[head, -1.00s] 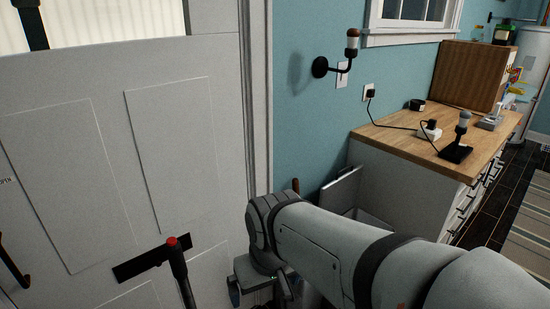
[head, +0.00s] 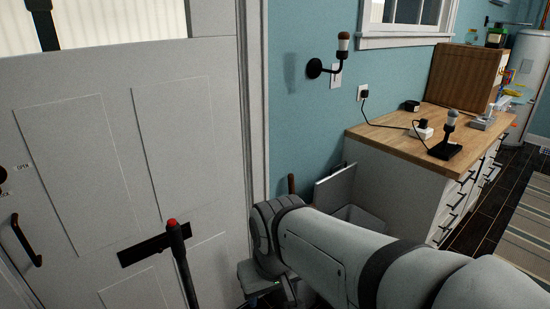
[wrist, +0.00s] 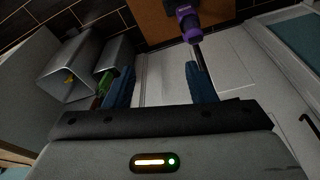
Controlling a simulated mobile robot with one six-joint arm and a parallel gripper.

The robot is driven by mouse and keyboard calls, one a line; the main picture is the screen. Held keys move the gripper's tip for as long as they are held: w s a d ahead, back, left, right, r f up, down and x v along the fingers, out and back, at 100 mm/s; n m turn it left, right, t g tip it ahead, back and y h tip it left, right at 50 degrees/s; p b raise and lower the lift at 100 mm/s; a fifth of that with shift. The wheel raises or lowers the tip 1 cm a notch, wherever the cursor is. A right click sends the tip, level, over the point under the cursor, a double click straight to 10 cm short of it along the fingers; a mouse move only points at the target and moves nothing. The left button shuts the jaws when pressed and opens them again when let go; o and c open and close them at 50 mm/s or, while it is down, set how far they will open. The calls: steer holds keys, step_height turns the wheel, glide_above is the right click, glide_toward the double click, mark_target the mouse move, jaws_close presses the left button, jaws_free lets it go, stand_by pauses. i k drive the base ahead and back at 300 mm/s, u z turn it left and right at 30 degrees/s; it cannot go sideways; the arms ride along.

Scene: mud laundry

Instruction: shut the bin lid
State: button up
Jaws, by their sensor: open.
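The bin (head: 357,215) stands by the blue wall, left of the wooden-topped counter in the head view. Its grey lid (head: 335,187) is raised and tilted up on its left side. My arm hides the bin's lower part. My gripper (wrist: 160,88) is open and shows two blue fingers in the wrist view, with nothing between them. In the head view it is low, in front of the door and left of the bin, mostly hidden by my wrist. Two grey open-topped boxes show left of the fingers in the wrist view; I cannot tell whether either is the bin.
A white panelled door (head: 100,150) fills the left of the head view. A dark stick with a red tip (head: 178,245) stands before it. The counter (head: 400,130) is at the right. A purple-and-grey tool (wrist: 190,22) shows at the wrist view's top.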

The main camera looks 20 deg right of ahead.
mark_target(332, 191)
steer(key=k, duration=1)
steer(key=z, duration=0.6)
steer(key=i, duration=1.2)
steer(key=z, duration=0.4)
steer(key=i, duration=1.45)
steer(key=u, duration=0.45)
